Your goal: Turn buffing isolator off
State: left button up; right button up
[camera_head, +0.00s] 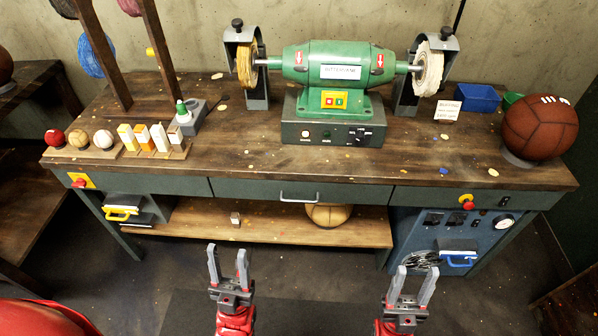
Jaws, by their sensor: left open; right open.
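A green buffing machine (343,62) with a wheel at each end stands on the workbench. A box with a yellow handle (121,212) hangs under the bench's left end. A box with a blue handle (458,259) sits on the blue-grey panel (403,236) under the right end. No readable label shows which is the buffing isolator. My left gripper (228,263) is open and empty in front of the bench, right of the yellow handle. My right gripper (414,284) is open and empty, lower and left of the blue handle.
A low shelf (270,226) holds a tan ball (328,214). A brown ball (540,128) rests on the bench's right end.

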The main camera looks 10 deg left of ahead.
aim_at(80, 183)
jog(key=u, duration=1.75)
